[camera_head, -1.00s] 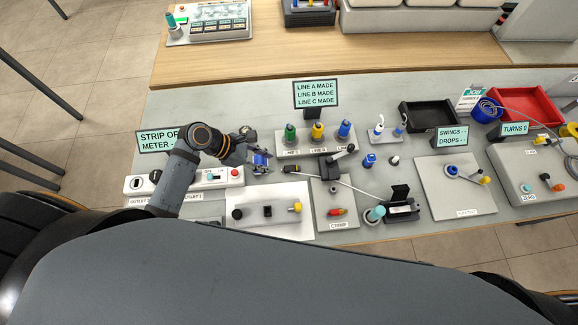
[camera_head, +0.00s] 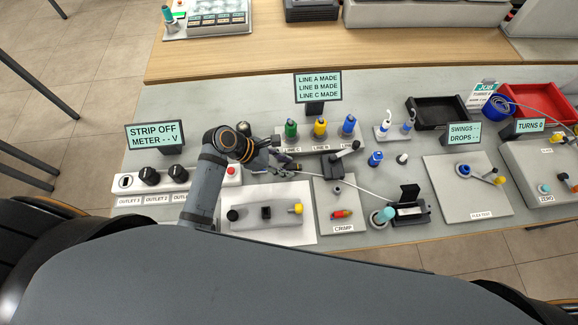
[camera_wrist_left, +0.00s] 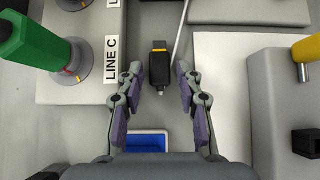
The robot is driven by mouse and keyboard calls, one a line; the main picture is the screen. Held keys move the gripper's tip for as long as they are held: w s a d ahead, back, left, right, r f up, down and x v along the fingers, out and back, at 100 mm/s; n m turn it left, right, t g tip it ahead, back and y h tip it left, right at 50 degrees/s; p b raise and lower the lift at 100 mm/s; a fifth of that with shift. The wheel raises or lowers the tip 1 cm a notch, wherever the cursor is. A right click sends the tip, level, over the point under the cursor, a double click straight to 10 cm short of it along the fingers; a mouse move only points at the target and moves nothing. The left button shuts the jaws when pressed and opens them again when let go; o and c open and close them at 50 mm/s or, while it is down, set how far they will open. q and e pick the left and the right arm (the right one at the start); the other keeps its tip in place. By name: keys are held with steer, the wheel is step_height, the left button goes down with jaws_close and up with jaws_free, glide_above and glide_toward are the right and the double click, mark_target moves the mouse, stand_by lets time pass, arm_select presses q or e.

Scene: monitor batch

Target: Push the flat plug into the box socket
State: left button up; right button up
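A small black plug-like piece with a yellow band (camera_wrist_left: 160,68) lies on the bench in the left wrist view. The box socket (camera_head: 266,212) is a dark opening on a grey box on a white board, nearer my body. My right gripper is not in view.
The row of coloured plugs on the LINE stand (camera_head: 290,130) is just behind the gripper. The crimp stand (camera_head: 340,205) with its black lever is to the right. The outlet strip (camera_head: 150,182) is to the left.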

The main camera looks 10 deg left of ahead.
arm_select(q)
jaws_close()
steer(key=shift+r+p, duration=0.4)
steer(key=shift+p, duration=0.75)
stand_by(0.7)
steer(key=shift+r+p, duration=2.55)
steer(key=shift+p, duration=1.05)
steer(key=shift+c, duration=1.7)
jaws_free()
jaws_close()
